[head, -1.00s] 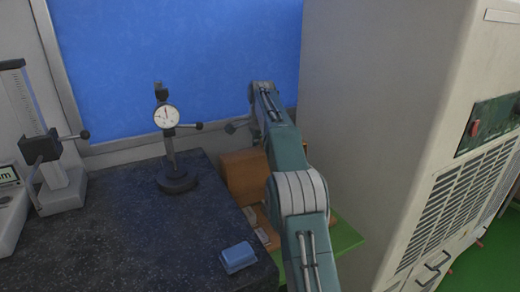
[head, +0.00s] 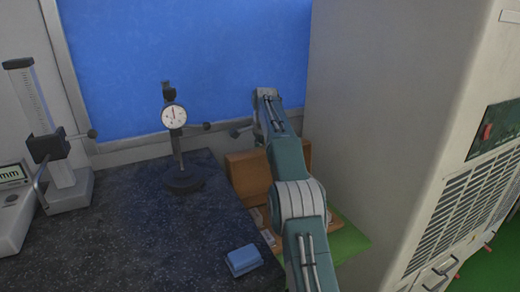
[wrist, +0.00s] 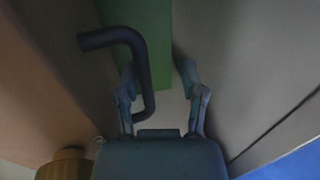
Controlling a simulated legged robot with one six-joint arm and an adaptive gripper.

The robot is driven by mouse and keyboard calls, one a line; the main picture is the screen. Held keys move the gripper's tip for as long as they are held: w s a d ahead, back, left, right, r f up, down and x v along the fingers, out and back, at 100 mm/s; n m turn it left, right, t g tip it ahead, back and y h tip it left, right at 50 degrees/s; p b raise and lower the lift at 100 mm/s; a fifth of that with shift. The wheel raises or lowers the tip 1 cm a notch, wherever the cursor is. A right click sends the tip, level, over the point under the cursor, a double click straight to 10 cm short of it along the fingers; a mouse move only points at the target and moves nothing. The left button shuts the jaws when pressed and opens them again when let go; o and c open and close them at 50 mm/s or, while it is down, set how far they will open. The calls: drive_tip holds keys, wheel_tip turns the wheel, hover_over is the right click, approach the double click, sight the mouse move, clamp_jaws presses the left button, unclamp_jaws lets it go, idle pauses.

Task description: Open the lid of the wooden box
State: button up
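The wooden box (head: 247,176) is orange-brown and stands to the right of the dark stone table, partly hidden behind my arm. A broad panel of it stands upright like a raised lid, with small light pieces in front of it. In the wrist view a brown surface (wrist: 50,95) on the left looks like wood; I cannot tell which part of the box it is. A dark bent rod (wrist: 135,45) passes close to the left finger; contact cannot be told. The fingers are hidden in the head view.
A dial gauge on a stand (head: 174,118) and a blue block (head: 243,260) are on the dark table (head: 120,225). A height gauge (head: 50,150) stands at the left. A large grey cabinet (head: 400,120) closes off the right side. A green surface (head: 350,245) lies under the box.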

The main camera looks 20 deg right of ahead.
drive_tip(key=shift+d+r, duration=0.1)
drive_tip(key=shift+r, duration=0.3)
drive_tip(key=shift+r, duration=0.1)
